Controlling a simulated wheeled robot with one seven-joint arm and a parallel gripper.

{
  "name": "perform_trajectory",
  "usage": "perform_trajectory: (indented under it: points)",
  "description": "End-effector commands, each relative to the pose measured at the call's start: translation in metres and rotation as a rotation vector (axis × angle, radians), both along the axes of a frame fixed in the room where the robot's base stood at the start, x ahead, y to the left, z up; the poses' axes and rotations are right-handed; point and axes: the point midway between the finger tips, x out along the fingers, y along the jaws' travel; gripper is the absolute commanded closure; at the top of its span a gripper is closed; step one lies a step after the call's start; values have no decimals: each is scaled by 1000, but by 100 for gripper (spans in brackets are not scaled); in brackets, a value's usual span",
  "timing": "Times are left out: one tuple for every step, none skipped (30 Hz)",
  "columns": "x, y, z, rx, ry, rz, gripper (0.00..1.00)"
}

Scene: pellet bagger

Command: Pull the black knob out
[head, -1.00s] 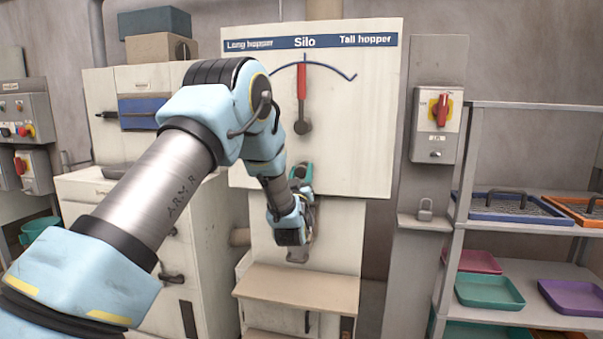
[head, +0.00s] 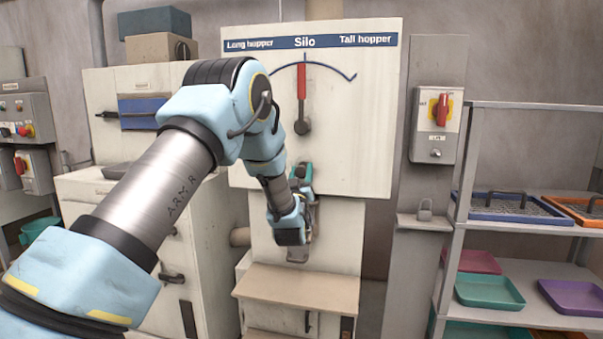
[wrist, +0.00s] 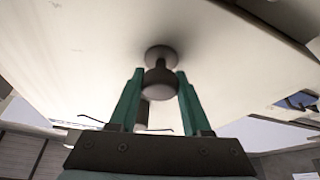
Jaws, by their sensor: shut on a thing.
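The black knob (wrist: 161,80) shows in the wrist view, with its round base against the pale panel (wrist: 80,50). My gripper (wrist: 159,82) has its two green fingers on either side of the knob and is shut on it. In the head view my gripper (head: 301,176) is at the lower part of the white Silo panel (head: 350,140).
Above my gripper a red-handled selector lever (head: 302,85) points up at "Silo". A wooden ledge (head: 295,288) lies below. A box with a red switch (head: 440,112) is to the right, beside a shelf rack (head: 530,106) with coloured trays.

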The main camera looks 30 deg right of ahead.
Motion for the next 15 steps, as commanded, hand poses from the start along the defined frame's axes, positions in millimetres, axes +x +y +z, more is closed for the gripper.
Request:
perform_trajectory:
  points:
    - [-1, 1, -1, 0, 0, 1, 100]
    - [-2, 2, -2, 0, 0, 1, 100]
    - [-4, 4, -3, -1, 0, 1, 100]
    - [-6, 6, -4, -1, 0, 1, 100]
    - [-9, 9, -4, -1, -1, 0, 100]
    - [-12, 11, -4, -1, -1, 0, 100]
    - [-14, 13, -4, -1, -1, 0, 100]
    - [-15, 15, -3, -1, -1, 0, 100]
    - [-17, 16, -2, -1, -1, 1, 100]
    - [-18, 17, -2, -1, -1, 0, 100]
    - [-19, 18, -2, -1, -1, 0, 100]
    - [-19, 18, -1, 1, -1, 0, 100]
    - [-19, 18, -1, 1, -1, 0, 100]
    - [-20, 18, -1, 1, -1, 0, 100]
    - [-20, 18, -1, 1, 0, 0, 100]
